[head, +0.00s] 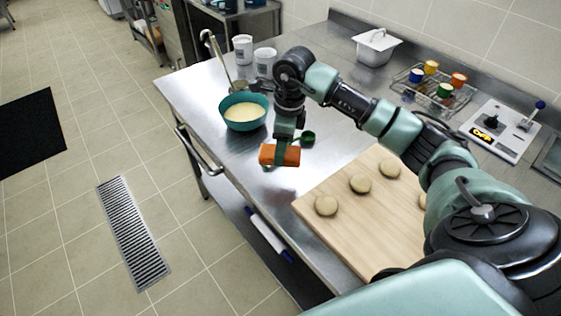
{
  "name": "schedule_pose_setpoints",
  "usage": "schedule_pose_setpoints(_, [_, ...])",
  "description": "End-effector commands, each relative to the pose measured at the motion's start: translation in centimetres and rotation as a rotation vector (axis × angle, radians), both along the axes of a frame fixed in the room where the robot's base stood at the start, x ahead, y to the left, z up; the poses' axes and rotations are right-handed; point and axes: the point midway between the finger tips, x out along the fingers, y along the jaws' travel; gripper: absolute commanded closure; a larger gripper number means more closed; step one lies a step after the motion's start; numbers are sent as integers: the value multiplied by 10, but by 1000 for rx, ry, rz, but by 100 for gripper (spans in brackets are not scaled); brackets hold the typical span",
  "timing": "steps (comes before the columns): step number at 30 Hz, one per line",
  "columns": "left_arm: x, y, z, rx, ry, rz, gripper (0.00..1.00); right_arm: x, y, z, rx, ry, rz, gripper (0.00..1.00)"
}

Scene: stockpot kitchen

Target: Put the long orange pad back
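The orange pad (285,155) looks like a short orange block from this angle. It hangs below my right gripper (280,153), near the front edge of the steel counter (185,85). A teal finger crosses the pad's left part, and the gripper appears shut on it. The pad seems to be above the counter, but its exact height is hard to tell. My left gripper is not in view.
A teal bowl (243,121) of pale batter with a ladle (218,55) stands left of my gripper. A wooden board (335,233) with several round dough pieces lies to the right. A rack (408,84) of coloured cups stands farther back.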

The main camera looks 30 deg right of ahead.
Motion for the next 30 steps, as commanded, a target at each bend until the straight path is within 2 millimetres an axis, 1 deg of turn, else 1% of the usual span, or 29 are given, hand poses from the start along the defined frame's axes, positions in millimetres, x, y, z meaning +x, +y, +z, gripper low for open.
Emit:
schedule_pose_setpoints(1, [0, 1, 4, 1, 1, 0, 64, -1, 1, -8, 0, 4, 0, 84])
schedule_pose_setpoints(3, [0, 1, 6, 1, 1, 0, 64, -1, 1, -17, 1, 1, 2, 84])
schedule_pose_setpoints(10, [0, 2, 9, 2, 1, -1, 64, 0, 0, -33, 1, 1, 1, 84])
schedule_pose_setpoints(15, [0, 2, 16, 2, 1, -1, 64, -1, 1, -58, 2, 4, 1, 84])
schedule_pose_setpoints(18, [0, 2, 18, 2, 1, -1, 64, 0, 0, -68, 1, 1, 1, 84])
schedule_pose_setpoints(25, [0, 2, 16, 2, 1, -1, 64, 0, 0, -69, 0, -2, 2, 84])
schedule_pose_setpoints(30, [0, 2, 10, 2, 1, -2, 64, 0, 0, -75, -1, -2, 2, 84])
